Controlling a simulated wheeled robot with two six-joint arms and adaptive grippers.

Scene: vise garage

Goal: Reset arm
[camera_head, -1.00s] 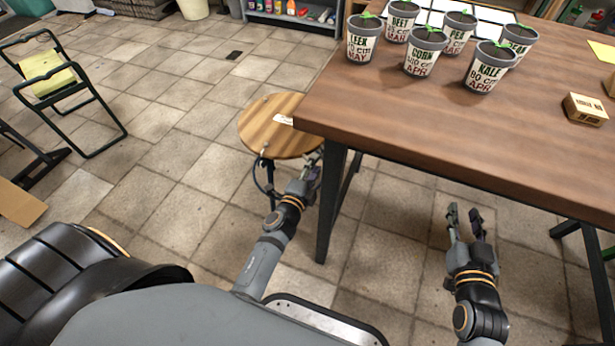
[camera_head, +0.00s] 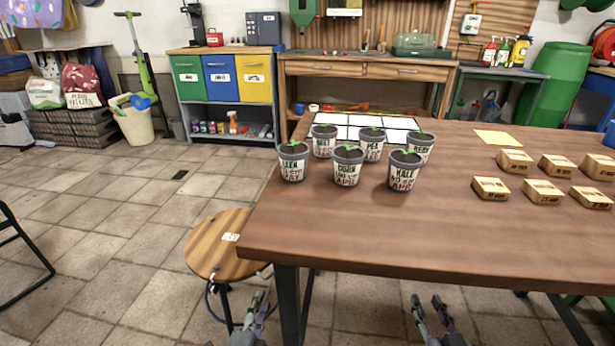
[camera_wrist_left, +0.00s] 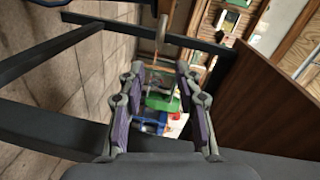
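My left gripper (camera_head: 262,304) shows at the bottom of the head view, below the table's near left corner and beside the round stool. In the left wrist view its two fingers (camera_wrist_left: 160,72) stand apart with nothing between them. My right gripper (camera_head: 427,304) is at the bottom edge of the head view, in front of the table and below its top. Its fingers are spread and empty. Most of both arms lies below the head view's frame.
The wooden table (camera_head: 330,235) holds several labelled seedling pots (camera_head: 347,170), a white grid (camera_head: 350,132), a yellow sheet (camera_head: 493,138) and several small cardboard boxes (camera_head: 491,188). A round wooden stool (camera_head: 215,247) stands at its left. Tiled floor is open farther left.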

